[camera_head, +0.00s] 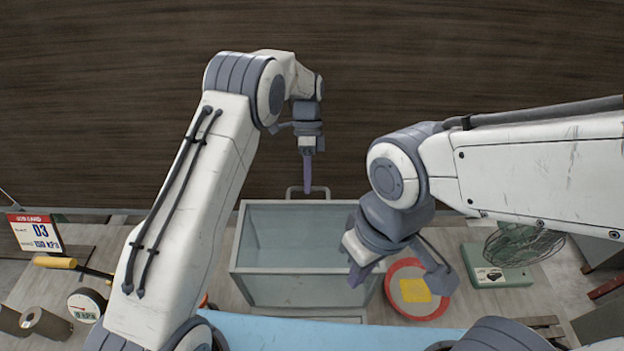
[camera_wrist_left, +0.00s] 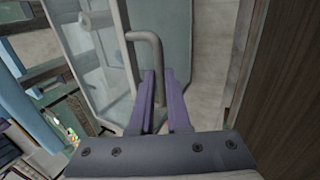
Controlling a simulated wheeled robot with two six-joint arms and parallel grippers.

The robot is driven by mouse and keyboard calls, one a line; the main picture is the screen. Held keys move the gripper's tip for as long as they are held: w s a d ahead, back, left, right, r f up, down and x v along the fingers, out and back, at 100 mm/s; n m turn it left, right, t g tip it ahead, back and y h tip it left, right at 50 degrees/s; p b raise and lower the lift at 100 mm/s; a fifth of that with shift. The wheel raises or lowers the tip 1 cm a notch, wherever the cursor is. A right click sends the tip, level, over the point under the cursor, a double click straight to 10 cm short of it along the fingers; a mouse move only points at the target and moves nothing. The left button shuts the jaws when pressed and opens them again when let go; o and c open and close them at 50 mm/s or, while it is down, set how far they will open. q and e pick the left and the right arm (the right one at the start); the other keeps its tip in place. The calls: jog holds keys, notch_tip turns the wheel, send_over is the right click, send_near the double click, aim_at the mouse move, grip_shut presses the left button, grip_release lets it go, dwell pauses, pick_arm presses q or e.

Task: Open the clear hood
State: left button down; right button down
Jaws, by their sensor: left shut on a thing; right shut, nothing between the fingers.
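The clear hood (camera_head: 285,225) is a glassy box with a grey frame, at the middle of the bench in the head view. Its grey bar handle (camera_head: 291,191) stands at the far edge. My left gripper (camera_head: 307,187) reaches down from above and is shut on the handle. In the left wrist view the bent handle (camera_wrist_left: 146,42) runs down between the purple fingers (camera_wrist_left: 160,95), beside the clear panels. My right gripper (camera_head: 356,277) is shut and empty, over the hood's near right corner. How far the hood is raised is hard to tell.
A red round dish (camera_head: 432,308) with a yellow square sits right of the hood, partly under my right gripper. A card sign (camera_head: 37,234), yellow-handled tool (camera_head: 55,263) and round gauge (camera_head: 86,304) are left.

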pick_arm(q)
jog(key=shift+f, duration=0.15)
jog(key=c, duration=0.9)
grip_release()
jog(key=s+d+r+b, duration=0.1)
jog(key=d+r+b, duration=0.1)
jog(key=d+r, duration=0.1)
jog(key=s+d+r+b, duration=0.2)
jog(key=d+r+b, duration=0.1)
jog(key=d+r, duration=0.1)
jog(key=s+d+r+b, duration=0.2)
jog(key=d+r+b, duration=0.1)
jog(key=r, duration=0.1)
jog(key=shift+s+d+r, duration=0.1)
jog(key=shift+d, duration=0.15)
